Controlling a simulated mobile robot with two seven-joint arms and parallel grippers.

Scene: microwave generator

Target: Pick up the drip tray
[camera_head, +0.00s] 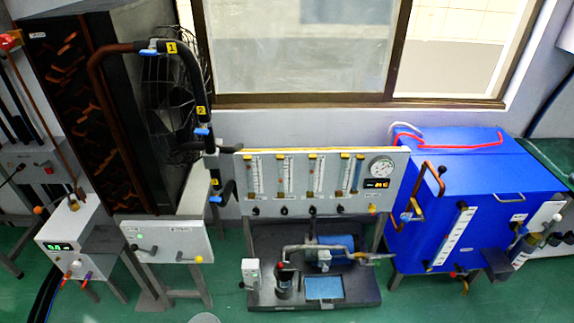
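No part of either gripper shows in the head view. I cannot tell for sure which thing is the drip tray. A small flat blue rectangle (324,288), light in colour, lies at the front of the dark low base (262,297) under the gauge panel; it may be a tray. A second blue piece (337,244) sits farther back on the same base, partly hidden by pipes and a pump-like body (324,259).
The gauge panel (330,199) with a round dial stands above the base. A large blue tank (462,190) is at right. A control box (168,241) and a smaller box with a display (72,234) stand at left. Green floor (400,305) is open in front.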

